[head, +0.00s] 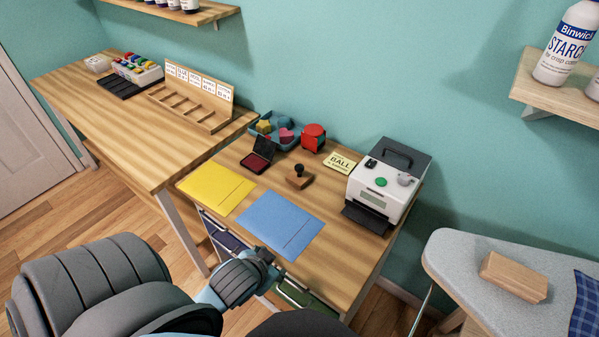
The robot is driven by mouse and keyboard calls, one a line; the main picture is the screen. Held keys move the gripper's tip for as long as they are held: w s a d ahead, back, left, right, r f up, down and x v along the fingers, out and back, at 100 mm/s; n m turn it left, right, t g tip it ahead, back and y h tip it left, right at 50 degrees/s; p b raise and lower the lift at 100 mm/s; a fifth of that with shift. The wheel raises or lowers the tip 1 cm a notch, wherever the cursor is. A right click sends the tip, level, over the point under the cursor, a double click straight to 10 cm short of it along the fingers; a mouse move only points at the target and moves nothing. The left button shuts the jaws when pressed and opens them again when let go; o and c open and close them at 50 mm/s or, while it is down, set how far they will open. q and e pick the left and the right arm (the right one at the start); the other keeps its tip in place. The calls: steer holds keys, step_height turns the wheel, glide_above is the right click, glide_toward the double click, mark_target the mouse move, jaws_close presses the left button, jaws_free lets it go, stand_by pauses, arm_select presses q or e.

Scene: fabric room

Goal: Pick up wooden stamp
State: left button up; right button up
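The wooden stamp (300,181) stands upright on the wooden desk (335,262), with a wooden block base and a dark knob on top. A dark red ink pad (256,161) with its lid open lies to its left. My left arm comes in from the lower left, and its gripper (264,255) is at the desk's front edge, near the blue sheet and well short of the stamp. Its fingers are small and dark here, so I cannot tell whether they are open or shut. My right gripper is not in view.
A yellow folder (215,188) and a blue folder (280,222) lie in front of the stamp. Behind it are a blue tray (265,131) with shapes and a red round object (313,137). A white machine (378,186) stands right. An ironing board (460,257) is further right.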

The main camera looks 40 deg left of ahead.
mark_target(298, 170)
arm_select(q)
steer(key=w+a+r+t, duration=0.2)
steer(key=w+a, duration=0.1)
steer(key=w, duration=0.2)
steer(key=w+a+r+t, duration=0.2)
steer(key=w+a, duration=0.1)
steer(key=w, duration=0.2)
steer(key=w+a+r+m+t+y, duration=0.1)
steer(key=w+a+r+t, duration=0.1)
steer(key=w+a+t, duration=0.1)
steer(key=shift+w+a+r, duration=0.15)
steer(key=shift+w, duration=0.3)
steer(key=shift+w+a+r, duration=0.1)
steer(key=shift+w, duration=0.35)
steer(key=b+x, duration=0.3)
steer(key=x, duration=1)
steer(key=shift+r, duration=0.1)
steer(key=shift+w, duration=0.4)
steer(key=shift+s, duration=0.1)
jaws_close()
